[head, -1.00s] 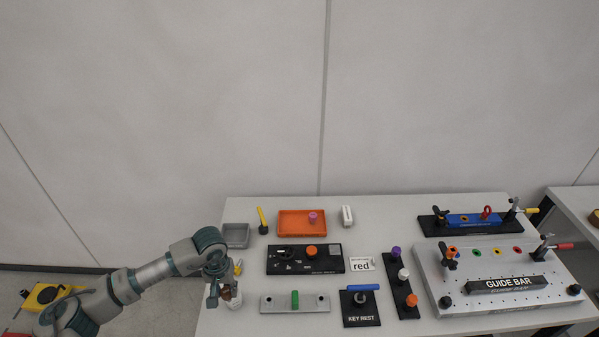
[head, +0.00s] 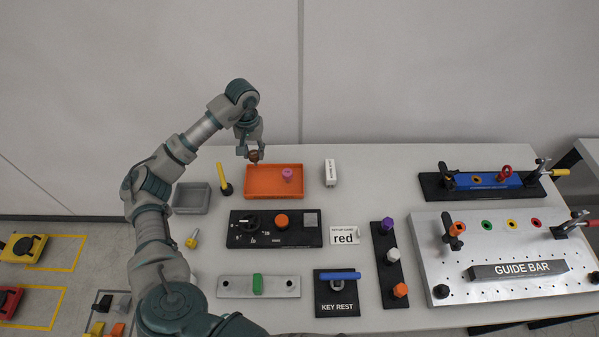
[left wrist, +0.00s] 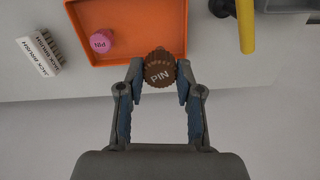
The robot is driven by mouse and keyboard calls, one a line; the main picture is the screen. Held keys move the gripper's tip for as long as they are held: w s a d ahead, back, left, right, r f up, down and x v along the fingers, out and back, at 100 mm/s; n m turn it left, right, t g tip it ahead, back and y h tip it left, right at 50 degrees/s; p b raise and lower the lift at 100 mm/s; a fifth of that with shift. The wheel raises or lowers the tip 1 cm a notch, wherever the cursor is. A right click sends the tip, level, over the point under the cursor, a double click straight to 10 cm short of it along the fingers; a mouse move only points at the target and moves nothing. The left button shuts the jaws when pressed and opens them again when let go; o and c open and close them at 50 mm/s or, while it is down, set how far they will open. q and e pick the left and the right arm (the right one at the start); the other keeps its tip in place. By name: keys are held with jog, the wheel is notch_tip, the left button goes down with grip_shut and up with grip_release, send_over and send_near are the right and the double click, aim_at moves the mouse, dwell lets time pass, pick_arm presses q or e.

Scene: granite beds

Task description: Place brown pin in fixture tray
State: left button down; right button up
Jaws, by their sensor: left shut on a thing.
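The brown pin (left wrist: 159,73), its ribbed round top lettered "PIN", is between my left gripper's fingertips. My left gripper (head: 254,151) is shut on the pin, which shows as a small brown thing (head: 255,157) in the head view. The gripper is at the far edge of an orange tray (head: 252,192), which looks like the fixture tray. A pink pin (head: 287,174) stands in that tray, and it also shows in the left wrist view (left wrist: 102,40). In the wrist view the brown pin overlaps the tray's rim (left wrist: 115,61); its height above the tray is unclear. My right gripper is not in view.
A yellow-handled tool (head: 223,178) and a grey bin (head: 190,198) stand left of the orange tray. A white jack brush block (head: 330,173) stands to its right. A black dial panel (head: 240,236) lies nearer me. The tray floor is mostly bare.

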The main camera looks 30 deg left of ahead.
pick_arm(q)
jog(key=f, duration=0.6)
jog(key=d+f, duration=0.1)
jog(key=f, duration=0.2)
jog(key=shift+w+f, duration=0.15)
jog(key=shift+f, duration=0.2)
jog(key=shift+a+f, duration=0.1)
jog(key=shift+a, duration=0.35)
jog(key=c, duration=0.8)
grip_release()
jog(key=shift+o, duration=0.2)
jog(key=shift+d, duration=0.45)
jog(key=shift+r, duration=0.45)
jog(key=r, duration=1)
jog(key=shift+a+r, duration=0.3)
jog(key=shift+a, duration=0.05)
jog(key=shift+d+r, duration=0.3)
jog(key=shift+r, duration=0.1)
